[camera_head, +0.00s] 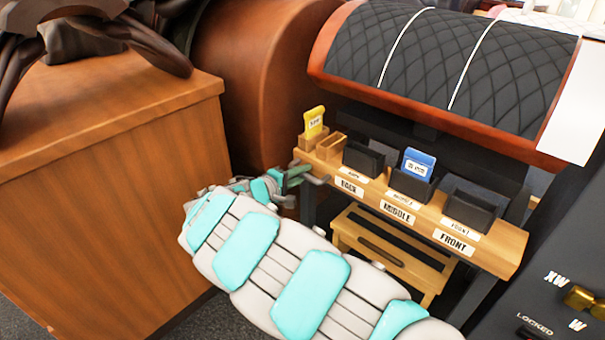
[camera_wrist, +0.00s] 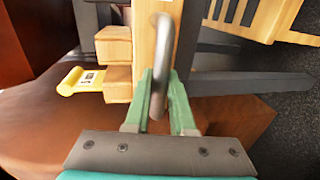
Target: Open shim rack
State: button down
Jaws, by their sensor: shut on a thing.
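The shim rack (camera_head: 480,250) is a wooden ledge with dark pockets and labels that include MIDDLE and FRONT. A blue shim (camera_head: 418,163) stands in the middle pocket. A yellow shim (camera_head: 314,122) stands in a small wooden holder at the rack's left end; it also shows in the wrist view (camera_wrist: 80,82). A grey metal handle (camera_wrist: 162,45) sticks out from the rack's left end. My gripper (camera_wrist: 160,78) is shut on this handle, with one green finger on each side. In the head view, my gripper (camera_head: 298,176) is at that end, partly hidden by my arm.
A wooden cabinet (camera_head: 110,160) stands close on the left. A quilted black saddle panel (camera_head: 450,65) lies above the rack. A wooden stool-like piece (camera_head: 365,228) is below it. A black panel marked LOCKED, with a brass knob (camera_head: 583,298), is at lower right.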

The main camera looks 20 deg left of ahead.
jog(key=shift+f, duration=0.1)
jog(key=f+b+v, duration=0.1)
jog(key=f+v, duration=0.1)
jog(key=v, duration=1)
jog(key=shift+s+a+f, duration=0.25)
jog(key=shift+s+f, duration=0.05)
jog(key=shift+s, duration=0.1)
jog(key=c, duration=0.8)
grip_release()
jog(key=shift+o, duration=0.2)
jog(key=v, duration=0.7)
jog(key=shift+s+a, duration=0.2)
jog(key=shift+s, duration=0.15)
jog(key=shift+r, duration=0.1)
